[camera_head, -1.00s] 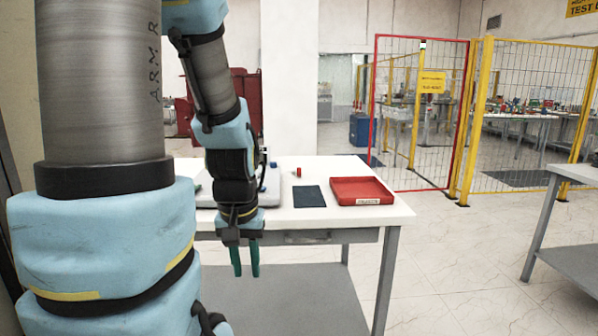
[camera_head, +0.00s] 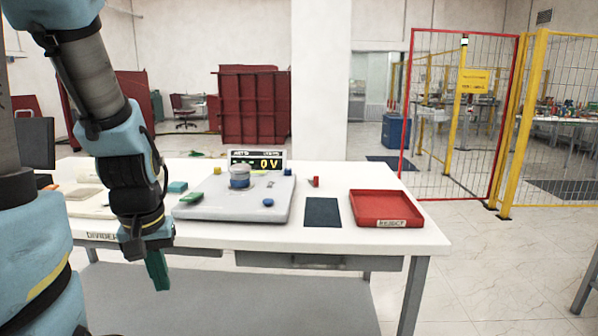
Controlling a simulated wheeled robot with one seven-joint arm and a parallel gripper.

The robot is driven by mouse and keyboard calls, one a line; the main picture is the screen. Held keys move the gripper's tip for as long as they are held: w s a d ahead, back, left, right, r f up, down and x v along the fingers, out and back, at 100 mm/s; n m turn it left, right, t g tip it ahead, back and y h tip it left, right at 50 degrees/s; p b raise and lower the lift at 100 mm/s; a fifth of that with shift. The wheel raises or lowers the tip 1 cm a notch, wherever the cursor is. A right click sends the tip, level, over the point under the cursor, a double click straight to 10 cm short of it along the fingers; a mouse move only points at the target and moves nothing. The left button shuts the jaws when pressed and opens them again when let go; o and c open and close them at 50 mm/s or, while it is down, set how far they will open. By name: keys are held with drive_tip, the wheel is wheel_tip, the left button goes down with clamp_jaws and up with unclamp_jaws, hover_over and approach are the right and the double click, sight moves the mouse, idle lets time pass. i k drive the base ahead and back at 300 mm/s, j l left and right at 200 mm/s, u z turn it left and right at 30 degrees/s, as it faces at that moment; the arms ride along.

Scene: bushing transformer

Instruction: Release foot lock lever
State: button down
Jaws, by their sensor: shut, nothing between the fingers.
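My gripper (camera_head: 158,272) points down in front of the white table's front edge, at the left. Its green fingers are together and hold nothing. A grey fixture plate (camera_head: 240,214) lies on the table to the right of and beyond my gripper, apart from it. A grey-blue round part (camera_head: 239,177) stands upright on the plate. A green piece (camera_head: 191,198) is at the plate's left edge, and a blue knob (camera_head: 268,202) is at its front right. Which of these is the foot lock lever, I cannot tell. My arm hides part of the table's left side.
A display reading 0 V (camera_head: 257,160) stands behind the plate. A dark mat (camera_head: 322,212) and a red reject tray (camera_head: 386,222) lie to the right. A small red piece (camera_head: 314,182) is behind the mat. The floor right of the table (camera_head: 420,234) is clear.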

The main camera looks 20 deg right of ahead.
sight(315, 182)
drive_tip(key=l+u, duration=0.25)
drive_tip(key=l, duration=0.6)
drive_tip(key=l+u, duration=0.3)
drive_tip(key=l, duration=0.6)
drive_tip(key=k, duration=0.05)
